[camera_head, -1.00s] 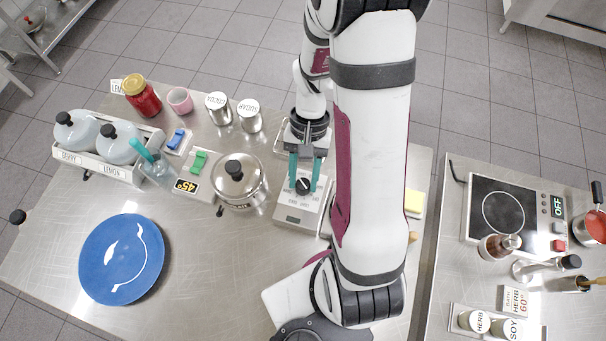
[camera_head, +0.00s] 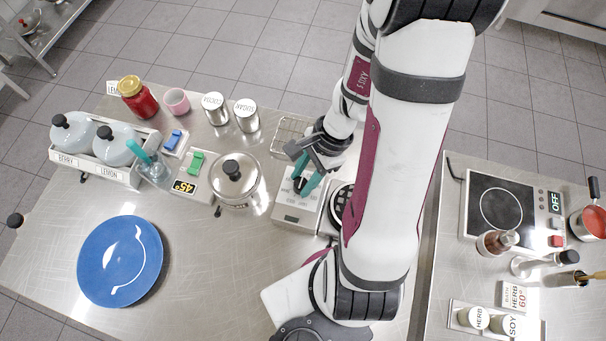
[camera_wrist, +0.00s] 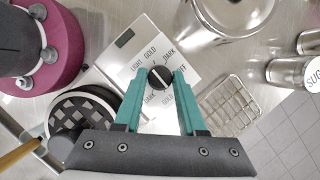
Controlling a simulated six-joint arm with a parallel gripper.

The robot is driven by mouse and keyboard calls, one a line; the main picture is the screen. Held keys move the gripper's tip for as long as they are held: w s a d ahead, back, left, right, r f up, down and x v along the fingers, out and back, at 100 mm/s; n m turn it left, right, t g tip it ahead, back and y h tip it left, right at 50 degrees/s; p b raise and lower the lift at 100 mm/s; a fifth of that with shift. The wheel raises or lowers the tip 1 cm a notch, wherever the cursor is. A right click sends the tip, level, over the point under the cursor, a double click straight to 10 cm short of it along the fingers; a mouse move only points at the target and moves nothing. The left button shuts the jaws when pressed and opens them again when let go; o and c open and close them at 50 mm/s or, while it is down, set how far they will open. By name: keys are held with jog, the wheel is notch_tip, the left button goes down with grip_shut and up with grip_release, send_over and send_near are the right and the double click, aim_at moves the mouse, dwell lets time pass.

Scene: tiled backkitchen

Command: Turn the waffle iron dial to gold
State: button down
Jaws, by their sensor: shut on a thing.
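The dial (camera_wrist: 159,79) is a black round knob with a pale line across it. It sits on a white control box (camera_wrist: 119,52) printed with LIGHT, GOLD, DARK and OFF around it. I cannot tell for sure which word the line points at. In the wrist view my gripper (camera_wrist: 159,83) has its teal fingers shut on the dial, one on each side. In the head view the control box (camera_head: 289,214) lies below my gripper (camera_head: 303,185), which partly covers the dial. The waffle iron's dark gridded round plate (camera_wrist: 86,122) is beside the box.
A lidded steel pot (camera_head: 236,180) stands just left of the box. A wire rack (camera_head: 289,131) lies behind it, and two steel canisters (camera_head: 246,116) stand farther left. A blue plate (camera_head: 120,261) is at front left, with bare steel around it.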

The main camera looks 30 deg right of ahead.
jog(key=shift+m+t, duration=0.4)
jog(key=shift+m, duration=0.7)
jog(key=shift+s, duration=0.1)
jog(key=shift+c, duration=2.4)
grip_release()
jog(key=v, duration=1.5)
jog(key=shift+s+r, duration=0.15)
jog(key=shift+r, duration=0.2)
jog(key=shift+d, duration=0.1)
